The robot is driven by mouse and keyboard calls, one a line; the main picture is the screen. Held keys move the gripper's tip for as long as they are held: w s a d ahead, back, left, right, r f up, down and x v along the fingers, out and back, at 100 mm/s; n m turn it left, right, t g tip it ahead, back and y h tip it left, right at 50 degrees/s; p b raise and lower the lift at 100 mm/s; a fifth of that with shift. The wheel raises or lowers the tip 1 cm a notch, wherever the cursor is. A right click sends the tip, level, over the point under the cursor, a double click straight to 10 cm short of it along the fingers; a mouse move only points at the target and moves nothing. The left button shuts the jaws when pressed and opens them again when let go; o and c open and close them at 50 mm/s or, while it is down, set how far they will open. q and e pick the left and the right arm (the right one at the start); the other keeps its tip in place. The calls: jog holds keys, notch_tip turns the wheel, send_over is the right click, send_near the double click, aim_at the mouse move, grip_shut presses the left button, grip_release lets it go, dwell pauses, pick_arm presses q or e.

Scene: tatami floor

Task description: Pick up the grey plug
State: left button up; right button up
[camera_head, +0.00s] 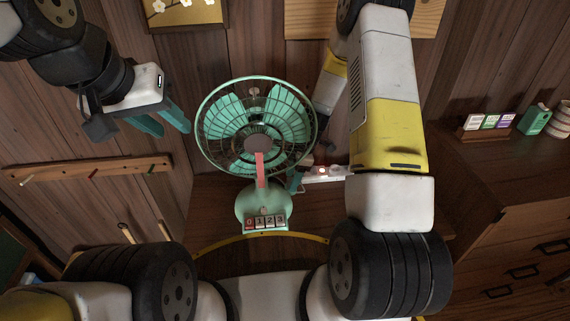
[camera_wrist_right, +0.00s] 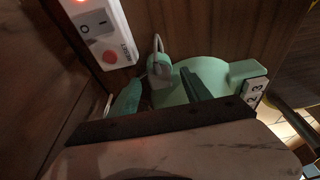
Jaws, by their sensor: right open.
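The grey plug (camera_wrist_right: 160,70) shows in the right wrist view, low beside the mint-green fan base (camera_wrist_right: 218,76), with a pale cord looping up from it. My right gripper (camera_wrist_right: 163,88) is open, with one green finger on each side of the plug in that picture; I cannot tell whether either touches it. In the head view my right gripper (camera_head: 298,178) is beside the fan (camera_head: 256,125), and the plug cannot be made out there. My left gripper (camera_head: 163,120) is open and empty, raised at the upper left near the wall.
A white power strip (camera_head: 324,173) lies right of the fan; its switch, red button and lit red light show in the wrist view (camera_wrist_right: 100,32). A wooden peg rail (camera_head: 90,171) is on the left wall. A cabinet (camera_head: 500,190) with small items stands right.

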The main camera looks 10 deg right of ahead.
jog(key=shift+f, duration=0.35)
jog(key=shift+c, duration=0.5)
grip_shut()
jog(key=shift+r, duration=0.1)
